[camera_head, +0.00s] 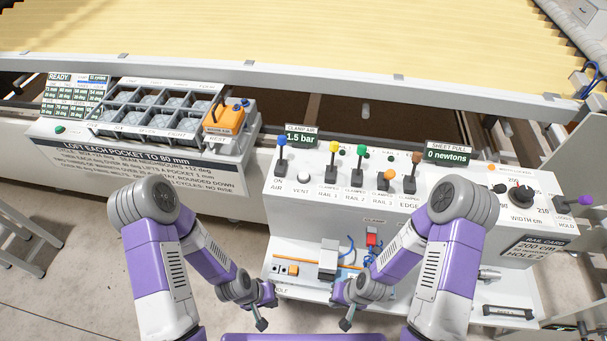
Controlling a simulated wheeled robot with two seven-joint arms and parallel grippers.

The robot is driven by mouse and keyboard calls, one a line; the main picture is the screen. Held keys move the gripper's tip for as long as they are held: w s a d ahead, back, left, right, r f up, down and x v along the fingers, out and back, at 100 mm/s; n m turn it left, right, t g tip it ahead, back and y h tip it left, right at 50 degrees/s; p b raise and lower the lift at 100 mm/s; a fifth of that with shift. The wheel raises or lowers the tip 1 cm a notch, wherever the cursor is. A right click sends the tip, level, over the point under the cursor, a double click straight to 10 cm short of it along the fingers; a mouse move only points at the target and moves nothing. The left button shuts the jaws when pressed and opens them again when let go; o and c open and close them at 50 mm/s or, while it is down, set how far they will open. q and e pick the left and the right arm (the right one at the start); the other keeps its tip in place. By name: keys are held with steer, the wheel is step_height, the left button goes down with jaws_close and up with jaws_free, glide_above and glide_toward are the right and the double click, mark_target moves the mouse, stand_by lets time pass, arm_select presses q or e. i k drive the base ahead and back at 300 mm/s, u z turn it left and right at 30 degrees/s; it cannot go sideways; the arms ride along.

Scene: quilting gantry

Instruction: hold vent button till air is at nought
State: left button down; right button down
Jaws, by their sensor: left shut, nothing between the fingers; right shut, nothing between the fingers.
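The white vent button (303,177), labelled VENT, sits on the sloped console (290,203) beside the blue-knobbed air lever (282,157). The clamp air display (301,137) reads 1.5 bar. The air lever's label below it reads ON AIR. My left gripper (264,314) is shut and empty, low in front of the console and well below the button. My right gripper (347,316) is shut and empty, also low, right of the left one. Neither gripper touches the button.
Levers with yellow, green, orange and brown knobs stand right of the button. The sheet pull display (449,153) reads 0 newtons. A width dial (521,194) sits further right. A lower shelf (285,257) holds a grey block and a red part. A pocket tray with an orange device (224,120) stands left.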

mark_target(302, 176)
steer(key=k, duration=1.3)
steer(key=u, duration=0.8)
steer(key=i, duration=1.85)
steer(key=z, duration=0.8)
steer(key=i, duration=0.2)
steer(key=z, duration=0.4)
